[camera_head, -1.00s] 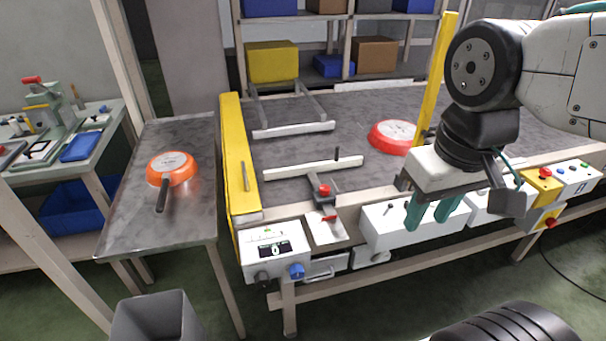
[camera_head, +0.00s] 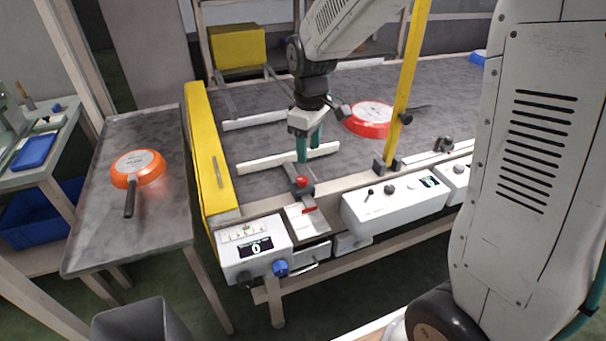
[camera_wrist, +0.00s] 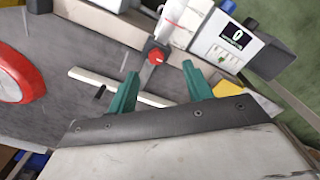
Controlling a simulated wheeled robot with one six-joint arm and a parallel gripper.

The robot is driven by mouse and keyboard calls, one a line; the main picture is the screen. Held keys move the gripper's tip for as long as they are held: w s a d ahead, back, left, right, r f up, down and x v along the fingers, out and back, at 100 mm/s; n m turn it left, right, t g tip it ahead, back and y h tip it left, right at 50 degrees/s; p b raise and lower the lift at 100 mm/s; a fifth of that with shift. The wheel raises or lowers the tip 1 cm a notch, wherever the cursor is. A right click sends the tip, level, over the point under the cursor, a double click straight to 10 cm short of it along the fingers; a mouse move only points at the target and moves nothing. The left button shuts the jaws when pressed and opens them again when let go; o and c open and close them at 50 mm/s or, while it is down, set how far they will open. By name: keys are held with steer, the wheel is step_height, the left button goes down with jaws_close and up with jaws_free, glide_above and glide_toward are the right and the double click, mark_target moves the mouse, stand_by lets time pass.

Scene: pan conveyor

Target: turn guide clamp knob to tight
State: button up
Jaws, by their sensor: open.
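The guide clamp knob is a small red knob (camera_head: 302,182) on a grey bracket at the conveyor's front edge. It also shows in the wrist view (camera_wrist: 155,57), beyond and between my green fingertips. A white guide bar (camera_head: 287,161) lies on the belt just behind it. A red-tipped pointer (camera_head: 309,210) lies over a white plate in front of the knob. My gripper (camera_head: 309,158) is open and empty, above the guide bar and close to the knob, apart from it in the wrist view (camera_wrist: 158,88). I cannot read the knob's setting.
A red pan (camera_head: 369,121) lies on the belt behind a yellow post (camera_head: 409,75). An orange pan (camera_head: 138,168) lies on the left side table. A control box (camera_head: 250,250) with a display reading 0 and a blue knob (camera_head: 280,268) stands at the front left. A yellow side rail (camera_head: 207,150) borders the belt.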

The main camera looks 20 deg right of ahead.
mark_target(303, 178)
steer(key=shift+n, duration=0.5)
steer(key=w+f, duration=0.3)
steer(key=f, duration=0.1)
steer(key=shift+a, duration=0.25)
step_height(303, 178, down, 7)
steer(key=shift+f, duration=0.2)
steer(key=c, duration=1)
